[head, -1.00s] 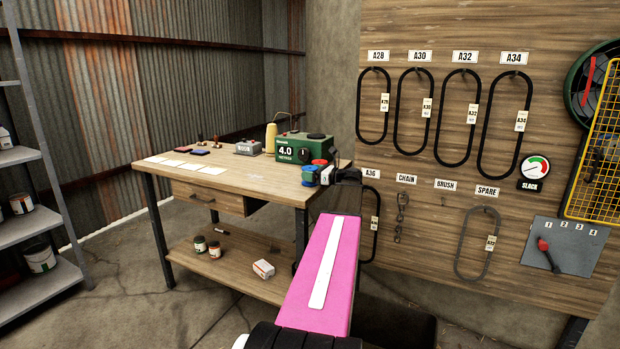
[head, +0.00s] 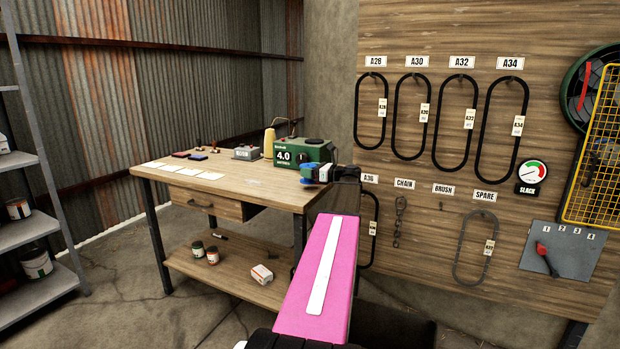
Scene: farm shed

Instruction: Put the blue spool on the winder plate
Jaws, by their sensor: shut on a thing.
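My gripper (head: 327,174) is over the right end of the wooden workbench, in front of the green machine (head: 290,153) marked 4.0. It is small in view, and it is shut on a blue thing (head: 307,172), which appears to be the blue spool. The spool is tilted, with some green showing at or just below it; I cannot tell whether it touches the bench. The green machine has a dark round part (head: 315,140) on top. I cannot tell which part is the winder plate.
The workbench (head: 250,190) carries pale cards, a grey box (head: 246,153) and a yellow cone (head: 269,143). Jars and a white-and-red box (head: 262,274) lie on its lower shelf. A wooden board with hanging black belts (head: 412,117) stands close at right. Metal shelves are at left.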

